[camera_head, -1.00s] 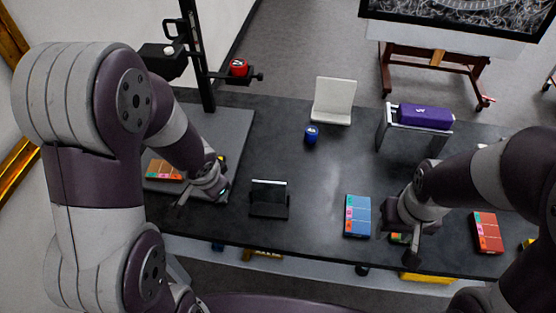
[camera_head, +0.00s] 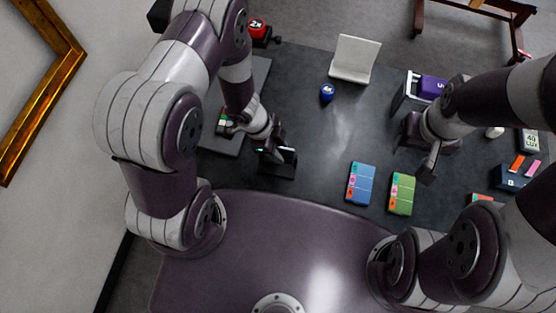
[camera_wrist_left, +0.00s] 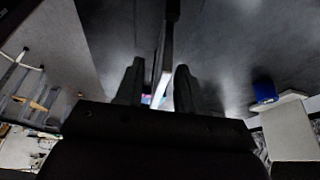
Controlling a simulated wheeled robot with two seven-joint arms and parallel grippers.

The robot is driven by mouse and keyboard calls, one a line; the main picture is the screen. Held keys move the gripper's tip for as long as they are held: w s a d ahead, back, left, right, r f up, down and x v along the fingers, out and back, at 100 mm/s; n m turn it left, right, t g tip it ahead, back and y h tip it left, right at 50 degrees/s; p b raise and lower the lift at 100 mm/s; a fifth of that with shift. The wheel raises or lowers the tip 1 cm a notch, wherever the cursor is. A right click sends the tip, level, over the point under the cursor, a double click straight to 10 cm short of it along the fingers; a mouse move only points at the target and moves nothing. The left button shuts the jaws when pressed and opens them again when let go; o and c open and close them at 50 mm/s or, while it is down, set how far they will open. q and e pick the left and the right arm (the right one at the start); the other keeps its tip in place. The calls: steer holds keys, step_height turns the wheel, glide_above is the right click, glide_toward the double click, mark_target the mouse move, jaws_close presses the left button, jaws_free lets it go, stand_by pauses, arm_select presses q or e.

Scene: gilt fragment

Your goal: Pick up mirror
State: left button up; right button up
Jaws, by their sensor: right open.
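The mirror is a small dark upright panel (camera_head: 282,163) with a pale edge, standing on the dark table in the head view. In the left wrist view the mirror (camera_wrist_left: 165,60) shows edge-on, a thin dark and pale strip between the two fingers. My left gripper (camera_head: 270,149) is at the mirror's top in the head view. In the left wrist view my left gripper (camera_wrist_left: 157,85) is open, with a finger on either side of the strip and gaps visible. My right gripper (camera_head: 428,168) is open above the table at the right, away from the mirror.
A blue box (camera_head: 361,184) and a green box (camera_head: 402,193) lie right of the mirror. A small blue weight (camera_head: 327,92) and a white angled stand (camera_head: 355,59) are farther back. A purple item (camera_head: 433,86) is near my right arm. The table's middle is clear.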

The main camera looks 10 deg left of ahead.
arm_select(q)
steer(key=shift+s+d+f, duration=0.2)
steer(key=shift+d+f, duration=0.2)
steer(key=shift+f, duration=0.3)
steer(key=shift+w, duration=0.15)
jaws_close()
stand_by(0.8)
